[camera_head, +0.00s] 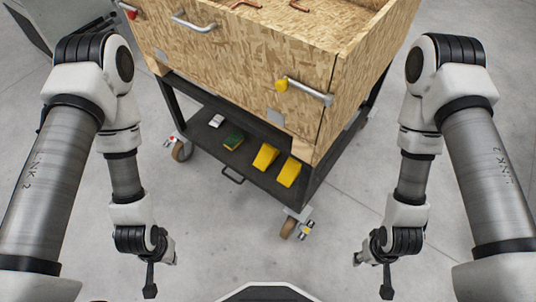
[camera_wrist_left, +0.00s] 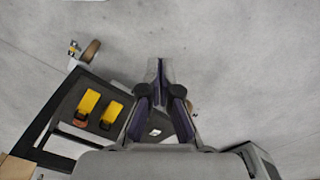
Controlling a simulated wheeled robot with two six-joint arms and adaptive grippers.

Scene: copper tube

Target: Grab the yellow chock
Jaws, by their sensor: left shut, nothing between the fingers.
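Two yellow wedge chocks lie side by side on the dark lower shelf of the wooden cart, a left one (camera_head: 265,157) and a right one (camera_head: 289,172). Both also show in the left wrist view, one at the left (camera_wrist_left: 88,101) and one beside it (camera_wrist_left: 111,112). My left gripper (camera_head: 171,253) hangs over the floor, in front and to the left of the shelf, apart from the chocks. In the left wrist view its fingers (camera_wrist_left: 161,85) are together and hold nothing. My right gripper (camera_head: 362,254) is at the right, away from the cart; its fingers are too small to read.
The shelf (camera_head: 202,139) also bears a green and yellow block (camera_head: 233,140) and a small whitish item (camera_head: 216,120). The wooden box (camera_head: 220,62) overhangs the shelf. A dark handle (camera_head: 232,180) and caster wheels (camera_head: 288,226) stand at the shelf's front. The floor before it is clear.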

